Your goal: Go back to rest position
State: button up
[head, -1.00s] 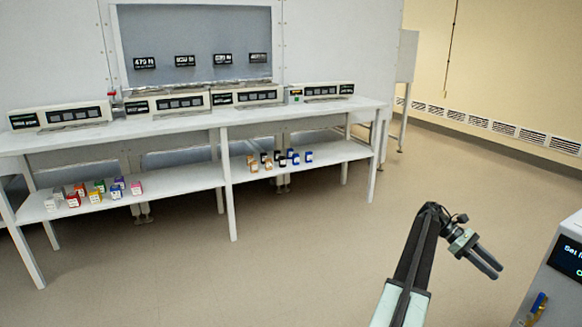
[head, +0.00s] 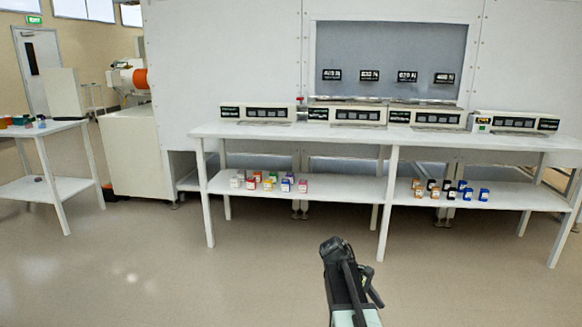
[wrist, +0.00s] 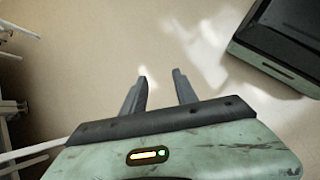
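My gripper (wrist: 160,76) shows in the wrist view with its two dark fingers apart. Nothing is between them, only bare floor beyond. In the head view my arm (head: 345,280) is folded low at the bottom, a little right of the middle. The gripper there is mostly hidden by the arm link, with a dark part showing at its right side. The arm stands apart from the white bench.
A long white bench (head: 300,131) carries several display units. Its lower shelf (head: 345,190) holds small coloured boxes and bottles. A smaller table (head: 70,187) stands at the left, beside a machine with an orange part (head: 140,77). The near floor is clear.

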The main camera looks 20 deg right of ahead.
jog(key=s+a+f+m+t+y, duration=0.1)
jog(key=a+f+m+y, duration=0.15)
jog(key=a, duration=0.65)
jog(key=s+a+f+m+t+y, duration=0.1)
jog(key=a+m+t+y, duration=0.15)
jog(key=a, duration=0.65)
jog(key=s+a+f+m+t+y, duration=0.1)
jog(key=a+m, duration=0.2)
jog(key=a, duration=0.6)
notch_tip(320, 180, up, 34)
jog(key=p, duration=3.4)
jog(key=shift+f+m, duration=0.2)
jog(key=shift+m, duration=0.1)
jog(key=shift+f+g, duration=0.15)
jog(key=shift+g, duration=0.1)
jog(key=shift+d, duration=0.15)
